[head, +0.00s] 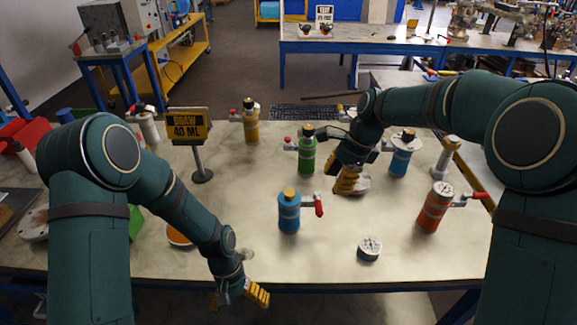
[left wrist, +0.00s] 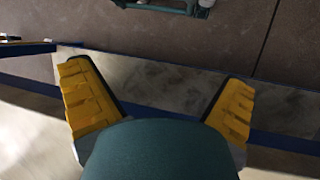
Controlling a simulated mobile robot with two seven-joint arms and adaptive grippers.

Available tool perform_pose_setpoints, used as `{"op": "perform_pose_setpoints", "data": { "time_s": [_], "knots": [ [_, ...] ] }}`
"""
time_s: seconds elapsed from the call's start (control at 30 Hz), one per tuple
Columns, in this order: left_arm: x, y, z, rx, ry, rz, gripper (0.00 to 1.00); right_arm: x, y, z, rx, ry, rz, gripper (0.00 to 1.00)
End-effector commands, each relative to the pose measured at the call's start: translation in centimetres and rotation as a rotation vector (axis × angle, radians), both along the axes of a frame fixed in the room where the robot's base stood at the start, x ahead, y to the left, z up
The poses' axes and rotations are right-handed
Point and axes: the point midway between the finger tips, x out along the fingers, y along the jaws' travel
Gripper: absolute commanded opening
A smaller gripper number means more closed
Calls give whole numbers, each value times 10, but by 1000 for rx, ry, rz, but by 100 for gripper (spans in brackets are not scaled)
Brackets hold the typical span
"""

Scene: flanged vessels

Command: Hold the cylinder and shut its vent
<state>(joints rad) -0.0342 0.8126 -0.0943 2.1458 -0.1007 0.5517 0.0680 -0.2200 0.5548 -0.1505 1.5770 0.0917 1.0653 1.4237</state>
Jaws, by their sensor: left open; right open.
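Several flanged cylinders stand upright on the table; the frames do not show which one the task means. A blue one (head: 289,215) with a red lever is at the middle front, and an orange one (head: 434,208) with a red lever is at the right. Green (head: 306,158), yellow (head: 250,127) and light-blue (head: 400,158) ones stand further back. My left gripper (head: 242,296) is open and empty at the table's front edge; its spread yellow fingers show in the left wrist view (left wrist: 157,80). My right gripper (head: 347,182) is open, between the green and light-blue cylinders, above a pale disc partly hidden by it.
A sign reading "DRAW 40 ML" (head: 188,127) stands on a post at the back left. A small round dark piece (head: 370,248) with a pale top lies at the front right. A pale cylinder (head: 443,160) stands at the right back. The table's middle front is mostly clear.

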Motion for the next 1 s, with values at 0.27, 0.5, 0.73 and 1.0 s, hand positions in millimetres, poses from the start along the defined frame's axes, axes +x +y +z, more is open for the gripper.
{"op": "perform_pose_setpoints", "data": {
  "time_s": [0.27, 0.5, 0.73, 1.0],
  "knots": [
    [41, -14, 50, 117, 132, -3, 100, 0, 0, 0, 0, 0, 0, 46],
    [121, -47, 106, -3, -81, -481, 100, 0, 0, 0, 0, 0, 0, 46],
    [189, -85, 181, -80, -301, -987, 100, 0, 0, 0, 0, 0, 0, 46],
    [228, -110, 252, -92, -443, -1375, 100, 0, 0, 0, 0, 0, 0, 46]
  ]
}}
